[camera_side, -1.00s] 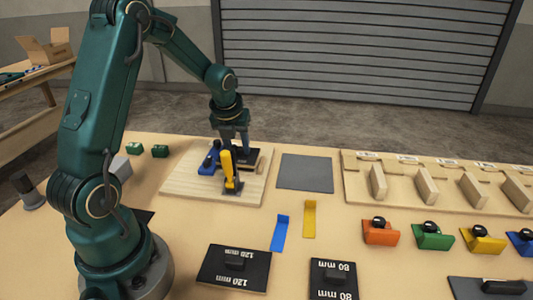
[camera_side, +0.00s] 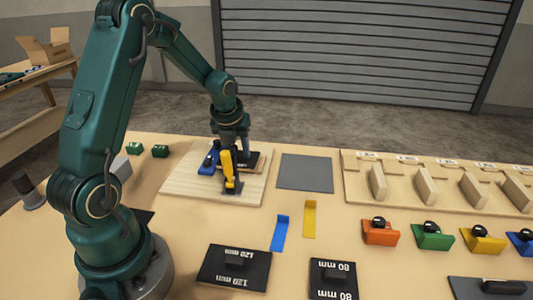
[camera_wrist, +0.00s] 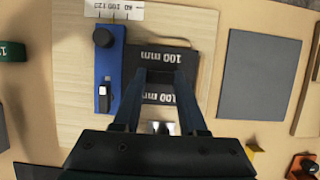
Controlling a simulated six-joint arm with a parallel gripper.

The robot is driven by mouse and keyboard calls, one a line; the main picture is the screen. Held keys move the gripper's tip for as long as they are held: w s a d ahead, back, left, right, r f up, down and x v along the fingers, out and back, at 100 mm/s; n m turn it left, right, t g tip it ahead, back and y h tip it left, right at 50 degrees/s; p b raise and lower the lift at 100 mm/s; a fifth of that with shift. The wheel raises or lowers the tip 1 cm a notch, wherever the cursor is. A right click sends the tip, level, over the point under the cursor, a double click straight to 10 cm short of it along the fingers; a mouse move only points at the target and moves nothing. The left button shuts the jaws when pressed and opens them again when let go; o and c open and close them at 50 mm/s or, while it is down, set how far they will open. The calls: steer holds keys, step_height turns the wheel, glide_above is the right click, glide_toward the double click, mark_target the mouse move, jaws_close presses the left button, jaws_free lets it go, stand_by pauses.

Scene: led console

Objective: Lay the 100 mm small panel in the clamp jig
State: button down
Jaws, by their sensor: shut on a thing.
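The black 100 mm panel (camera_wrist: 181,58) lies in the clamp jig on the light wooden board (camera_side: 183,188), between the blue stop block and the yellow clamp. The blue block (camera_side: 209,159) is along its left side and also shows in the wrist view (camera_wrist: 110,70). The yellow clamp handle (camera_side: 228,167) stands upright at the near side in the side view. My gripper (camera_wrist: 160,82) is over the panel's middle, shut on its raised grip, which the fingers mostly hide. In the side view my gripper (camera_side: 241,150) is low, partly behind the clamp. Contact underneath the panel is hidden.
A grey square mat (camera_side: 305,173) is right of the jig. Black 120 mm (camera_side: 233,267) and 80 mm (camera_side: 333,281) panels lie in front. Blue and yellow strips (camera_side: 281,233) lie between. Coloured blocks (camera_side: 380,232) and a wooden rack (camera_side: 440,186) are at right.

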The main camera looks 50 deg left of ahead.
steer(key=shift+f, duration=0.4)
stand_by(0.4)
steer(key=shift+c, duration=1.9)
jaws_free()
steer(key=shift+v, duration=2.6)
steer(key=shift+d, duration=0.1)
